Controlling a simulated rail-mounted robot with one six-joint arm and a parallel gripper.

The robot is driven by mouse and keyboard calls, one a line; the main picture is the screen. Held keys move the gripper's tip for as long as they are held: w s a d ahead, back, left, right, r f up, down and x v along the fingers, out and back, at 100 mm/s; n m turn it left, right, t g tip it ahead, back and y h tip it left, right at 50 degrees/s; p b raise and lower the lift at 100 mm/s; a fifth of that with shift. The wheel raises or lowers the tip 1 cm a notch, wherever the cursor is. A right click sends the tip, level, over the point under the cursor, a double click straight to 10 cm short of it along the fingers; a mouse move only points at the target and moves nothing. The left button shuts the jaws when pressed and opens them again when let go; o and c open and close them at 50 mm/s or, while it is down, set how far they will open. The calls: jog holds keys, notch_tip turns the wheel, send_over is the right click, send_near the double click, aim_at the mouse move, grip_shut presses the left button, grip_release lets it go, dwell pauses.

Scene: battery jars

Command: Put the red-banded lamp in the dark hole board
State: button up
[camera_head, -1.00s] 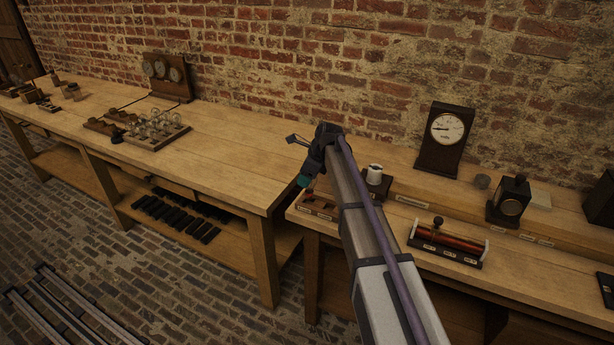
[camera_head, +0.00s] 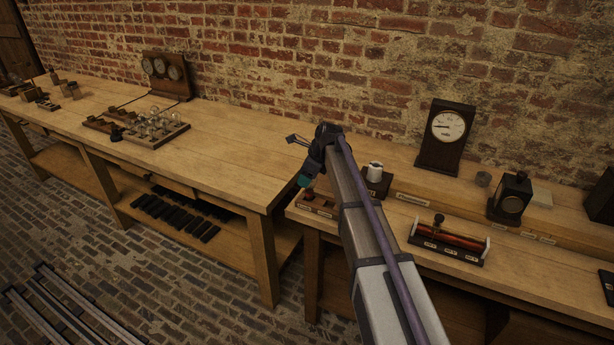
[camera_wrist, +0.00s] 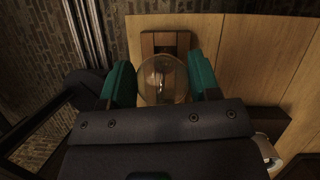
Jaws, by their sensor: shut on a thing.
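My gripper (camera_head: 303,180) hangs over the left end of the right-hand bench. In the wrist view my gripper (camera_wrist: 160,82) has its green fingers closed on a clear glass lamp (camera_wrist: 158,80), with a small bright part inside the bulb. I cannot make out a red band; the lamp's lower part is not clear. A dark brown board (camera_wrist: 152,45) lies beyond the lamp in the wrist view, near the bench edge. In the head view a dark labelled board (camera_head: 320,208) sits just below and right of my gripper. The lamp is hidden in the head view.
A tray (camera_head: 150,143) of several glass bulbs stands on the left bench (camera_head: 225,150). A red coil device (camera_head: 447,241), a black lantern-like box (camera_head: 510,198) and a dial clock (camera_head: 446,135) stand further right.

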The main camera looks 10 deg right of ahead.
jog(key=shift+f+b, duration=0.6)
jog(key=o, duration=0.9)
jog(key=p+v, duration=1)
jog(key=v, duration=0.1)
jog(key=s+a+n+h, duration=0.1)
jog(key=s+n, duration=0.7)
jog(key=s, duration=0.3)
jog(key=s+a+f+n+g+h, duration=0.1)
jog(key=s+n, duration=0.7)
jog(key=s, duration=0.2)
jog(key=s+a+n+g+h, duration=0.1)
jog(key=s+n+h, duration=0.1)
jog(key=s+n, duration=0.5)
jog(key=shift+s+f+n, duration=0.2)
jog(key=shift+s+n, duration=0.2)
jog(key=shift+s, duration=1.9)
